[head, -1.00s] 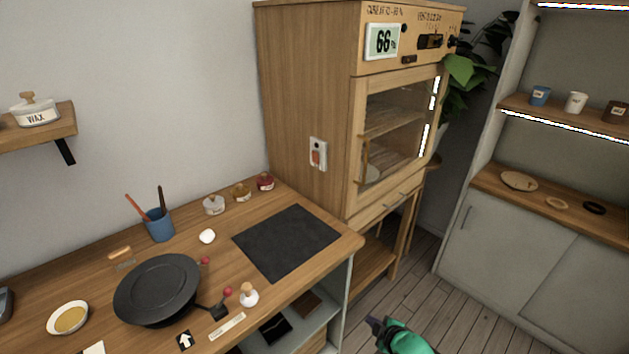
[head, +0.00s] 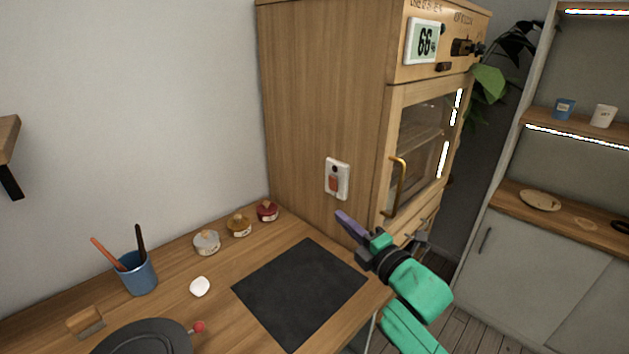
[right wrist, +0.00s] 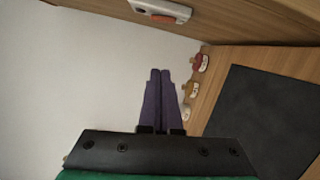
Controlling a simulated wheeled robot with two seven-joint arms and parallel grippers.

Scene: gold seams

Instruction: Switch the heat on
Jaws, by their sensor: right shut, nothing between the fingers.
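A white switch plate with a red rocker (head: 335,183) is on the wooden side panel of the cabinet (head: 320,110). The plate also shows at the top of the right wrist view (right wrist: 160,10). My right gripper (head: 343,216) is shut and empty, with its purple fingers just below and slightly right of the switch in the head view. In the right wrist view the closed fingertips (right wrist: 160,74) point up toward the plate, with a gap between them. I cannot tell whether the switch is on or off. My left gripper is out of view.
A dark mat (head: 300,290) lies on the wooden counter below the switch. Small lidded jars (head: 239,225), a blue cup with tools (head: 136,273) and a black round plate (head: 145,338) stand to the left. The cabinet's glass door has a brass handle (head: 398,187).

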